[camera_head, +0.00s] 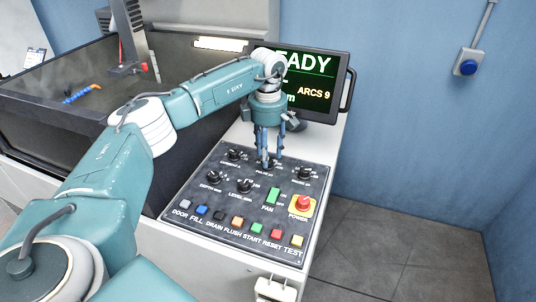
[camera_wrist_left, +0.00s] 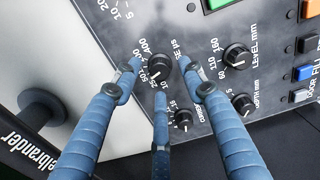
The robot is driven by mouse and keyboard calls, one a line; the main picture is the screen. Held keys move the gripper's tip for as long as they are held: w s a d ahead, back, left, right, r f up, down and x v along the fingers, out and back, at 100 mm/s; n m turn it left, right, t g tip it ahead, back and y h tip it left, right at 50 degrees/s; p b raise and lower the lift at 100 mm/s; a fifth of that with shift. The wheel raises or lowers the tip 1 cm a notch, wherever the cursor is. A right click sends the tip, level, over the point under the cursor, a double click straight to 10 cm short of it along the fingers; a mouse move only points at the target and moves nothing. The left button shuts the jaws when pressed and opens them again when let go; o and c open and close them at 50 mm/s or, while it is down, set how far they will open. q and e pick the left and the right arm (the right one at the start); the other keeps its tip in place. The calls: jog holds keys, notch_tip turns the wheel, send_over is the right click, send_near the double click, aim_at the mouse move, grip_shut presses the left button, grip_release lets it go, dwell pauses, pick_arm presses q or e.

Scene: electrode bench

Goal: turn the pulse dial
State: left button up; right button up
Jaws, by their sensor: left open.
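The pulse dial, a black round knob, is partly hidden behind my left gripper (camera_head: 267,158) in the head view. In the left wrist view the pulse dial (camera_wrist_left: 159,64) shows with its numbered scale and part of its label, "SE µs". My left gripper (camera_wrist_left: 160,80) is open, its blue fingers pointing down at the panel. In that view the fingertips lie on either side of the dial, with a third finger just below it. I cannot tell whether any finger touches the dial. My right gripper is in neither view.
The dark control panel (camera_head: 186,211) also has a current dial (camera_head: 234,154), depth dial (camera_head: 214,177), level dial (camera_head: 244,185) and another dial (camera_head: 304,172). A red power button (camera_head: 303,203) and a row of coloured buttons sit nearer. A screen (camera_head: 327,81) stands behind.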

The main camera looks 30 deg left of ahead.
pick_arm(q)
jog(key=shift+f, duration=1.05)
grip_shut()
jog(key=n, duration=0.5)
jog(key=shift+n, duration=0.4)
jog(key=n, duration=0.5)
jog(key=shift+r+n+p, duration=0.1)
jog(key=shift+n+p, duration=0.3)
jog(key=shift+n, duration=0.3)
